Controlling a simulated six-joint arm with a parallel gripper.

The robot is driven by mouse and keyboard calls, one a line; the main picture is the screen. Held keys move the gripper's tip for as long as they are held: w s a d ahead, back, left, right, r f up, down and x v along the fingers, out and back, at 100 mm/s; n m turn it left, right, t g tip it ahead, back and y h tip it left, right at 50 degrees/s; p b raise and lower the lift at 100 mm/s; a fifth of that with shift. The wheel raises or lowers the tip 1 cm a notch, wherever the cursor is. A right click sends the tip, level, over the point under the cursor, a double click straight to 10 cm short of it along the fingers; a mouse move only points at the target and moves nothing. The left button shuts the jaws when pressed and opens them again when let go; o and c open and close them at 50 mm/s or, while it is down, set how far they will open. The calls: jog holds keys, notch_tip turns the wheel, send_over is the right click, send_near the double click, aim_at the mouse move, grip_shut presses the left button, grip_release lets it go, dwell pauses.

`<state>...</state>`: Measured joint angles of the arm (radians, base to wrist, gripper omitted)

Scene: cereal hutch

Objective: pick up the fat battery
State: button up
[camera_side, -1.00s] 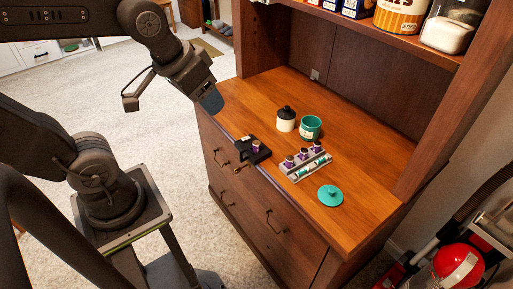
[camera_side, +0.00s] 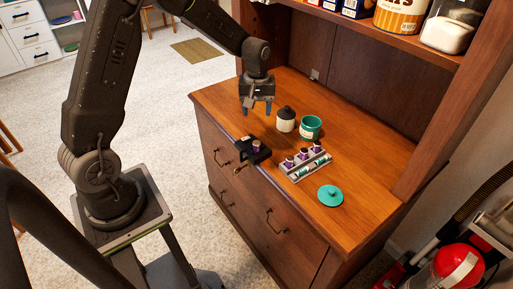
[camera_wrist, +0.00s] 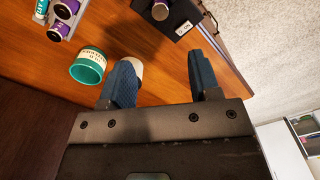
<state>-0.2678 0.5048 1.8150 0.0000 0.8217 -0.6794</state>
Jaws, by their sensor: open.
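Several purple batteries show in the side view. One (camera_side: 256,146) stands upright in a small black box (camera_side: 262,157) at the cabinet top's front edge. I cannot tell for sure which one is the fat battery. The wrist view shows the boxed battery's round end (camera_wrist: 160,11) at the top. My gripper (camera_side: 256,111) is open and empty, pointing down above the wood, behind the black box and left of the white jar.
A white jar with a black lid (camera_side: 286,120) and a teal pot (camera_side: 311,127) stand close to my gripper's right. A teal lid (camera_side: 330,196) lies at the front right. The hutch shelf (camera_side: 390,30) overhangs the back. Bare wood (camera_side: 215,98) is free at the left.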

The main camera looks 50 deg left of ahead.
aim_at(257, 142)
notch_tip(257, 142, down, 13)
jog(key=shift+s+d+f, duration=0.1)
jog(key=shift+d+f, duration=0.05)
dwell(0.4)
jog(key=c, duration=1)
